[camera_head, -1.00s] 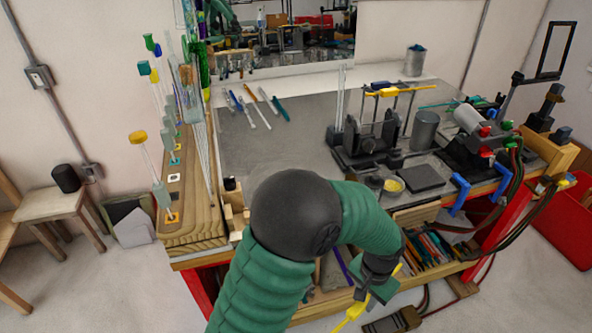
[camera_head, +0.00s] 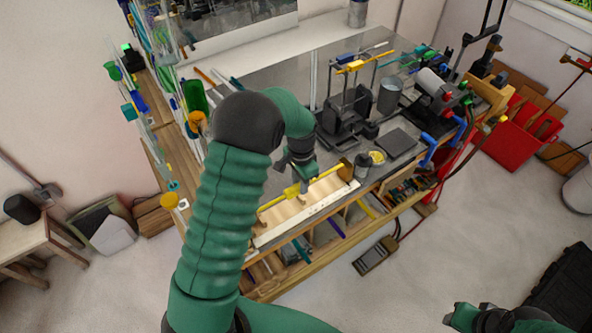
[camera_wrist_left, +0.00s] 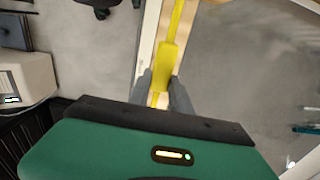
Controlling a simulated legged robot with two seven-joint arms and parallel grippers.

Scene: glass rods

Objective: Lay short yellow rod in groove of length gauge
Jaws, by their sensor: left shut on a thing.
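The short yellow rod (camera_head: 325,174) lies lengthwise along the length gauge (camera_head: 318,207), a pale wooden strip with a white scale at the bench's front edge. My left gripper (camera_head: 303,190) comes down on the rod from above and is shut on it near its thicker yellow middle part. In the left wrist view, the rod (camera_wrist_left: 178,18) runs between the two dark fingertips (camera_wrist_left: 164,92), with the gauge's pale wood beneath it. I cannot tell whether the rod touches the groove or hangs just above it. Part of my right arm shows at the lower right; its jaws are unclear.
Tall glass rods stand in the wooden rack at left. An open rod drawer is below.

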